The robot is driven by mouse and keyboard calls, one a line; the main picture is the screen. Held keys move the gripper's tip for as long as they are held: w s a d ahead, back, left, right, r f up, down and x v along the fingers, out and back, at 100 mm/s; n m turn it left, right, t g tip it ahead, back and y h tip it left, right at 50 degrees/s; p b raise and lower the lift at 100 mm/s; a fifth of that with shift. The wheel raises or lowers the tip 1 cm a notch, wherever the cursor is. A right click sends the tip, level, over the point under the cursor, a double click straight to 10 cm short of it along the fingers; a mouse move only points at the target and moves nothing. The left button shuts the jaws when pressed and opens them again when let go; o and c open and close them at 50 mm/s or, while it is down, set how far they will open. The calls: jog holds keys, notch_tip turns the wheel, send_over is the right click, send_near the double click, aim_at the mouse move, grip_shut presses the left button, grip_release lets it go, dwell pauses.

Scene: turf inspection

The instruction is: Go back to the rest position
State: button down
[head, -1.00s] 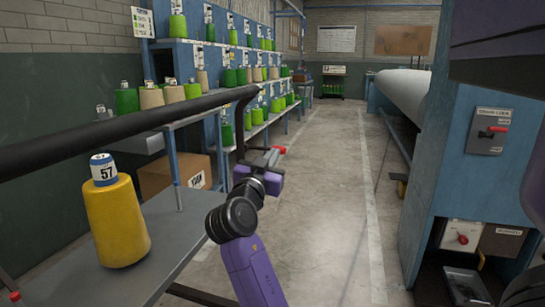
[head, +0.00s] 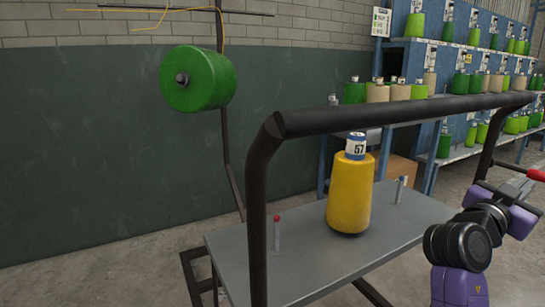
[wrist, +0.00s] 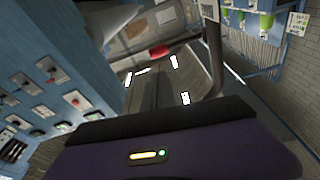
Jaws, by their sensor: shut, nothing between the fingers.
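My gripper (head: 522,184) is at the right edge of the head view, in front of my purple and black arm.
A thick black rail (head: 400,113) runs above the table. A red-capped tube (head: 277,235) and another tube (head: 400,189) stand on the table. A green spool (head: 198,78) hangs at the wall. Yarn shelves (head: 460,87) stand at the back right. Blue control panels (wrist: 45,85) show in the wrist view.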

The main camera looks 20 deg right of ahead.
jog(key=w+a+f+n+t+y, duration=0.1)
jog(key=w+a+n+t, duration=0.65)
jog(key=n+t, duration=0.2)
jog(key=s+a+f+n+t+y, duration=0.1)
jog(key=a+f+n+t+y, duration=0.35)
jog(key=a+f, duration=0.4)
jog(key=a+f+n+t+y, duration=0.35)
jog(key=a+f+y, duration=0.2)
jog(key=a, duration=0.55)
jog(key=s+a+f+n+g+y, duration=0.1)
jog(key=s+a+f+y, duration=0.2)
jog(key=s+a+f, duration=0.45)
jog(key=s+a+f+g+y, duration=0.1)
jog(key=s+a+f+y, duration=0.3)
jog(key=s, duration=0.7)
jog(key=s+a+f+n+g+y, duration=0.1)
jog(key=s+a+f+y, duration=0.1)
jog(key=s+a, duration=0.6)
notch_tip(320, 180, up, 32)
jog(key=p, duration=3.2)
jog(key=shift+s+d+r, duration=0.15)
jog(key=shift+s+d, duration=0.15)
jog(key=shift+s, duration=0.05)
jog(key=shift+d, duration=0.1)
